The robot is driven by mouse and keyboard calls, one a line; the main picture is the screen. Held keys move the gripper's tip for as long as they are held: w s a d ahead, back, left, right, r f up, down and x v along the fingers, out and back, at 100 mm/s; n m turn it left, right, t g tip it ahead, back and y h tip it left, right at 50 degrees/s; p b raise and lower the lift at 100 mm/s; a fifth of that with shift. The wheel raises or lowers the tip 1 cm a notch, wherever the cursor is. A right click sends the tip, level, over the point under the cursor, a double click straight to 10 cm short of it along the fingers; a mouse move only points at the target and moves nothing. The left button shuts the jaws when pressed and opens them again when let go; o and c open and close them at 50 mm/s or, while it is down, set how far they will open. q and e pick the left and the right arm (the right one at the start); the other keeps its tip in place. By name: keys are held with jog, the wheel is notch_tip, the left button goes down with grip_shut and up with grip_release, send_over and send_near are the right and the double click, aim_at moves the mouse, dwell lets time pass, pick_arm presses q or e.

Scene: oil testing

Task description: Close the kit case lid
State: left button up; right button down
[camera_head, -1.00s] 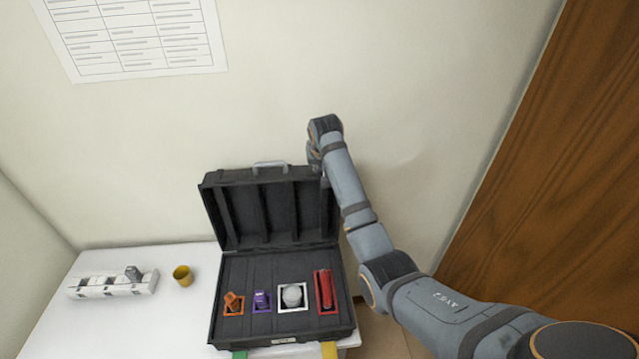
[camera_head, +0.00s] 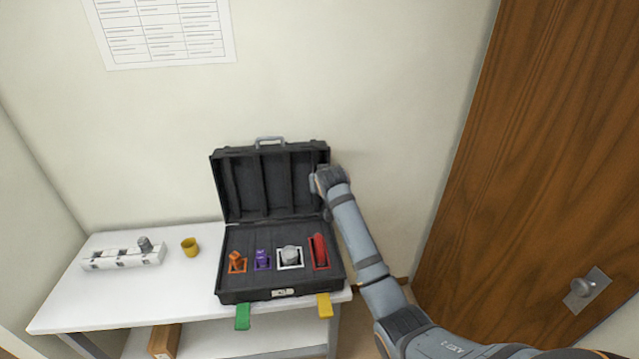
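The black kit case (camera_head: 280,291) stands on the white table with its lid (camera_head: 275,186) open and upright, a grey handle (camera_head: 270,141) on the lid's top edge. In its base sit an orange item (camera_head: 236,260), a purple item (camera_head: 262,258), a white round item (camera_head: 290,254) and a red item (camera_head: 320,250), each in a coloured frame. My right arm reaches up from the lower right, its wrist beside the lid's right edge. Its gripper fingers are mostly hidden behind the wrist, so their opening cannot be told. My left gripper is out of view.
A white rack (camera_head: 120,257) with a grey piece on it and a yellow cup (camera_head: 190,246) stand left of the case on the white table (camera_head: 80,305). Green (camera_head: 243,318) and yellow (camera_head: 324,306) tabs hang at the front edge. A wooden door (camera_head: 520,180) is on the right.

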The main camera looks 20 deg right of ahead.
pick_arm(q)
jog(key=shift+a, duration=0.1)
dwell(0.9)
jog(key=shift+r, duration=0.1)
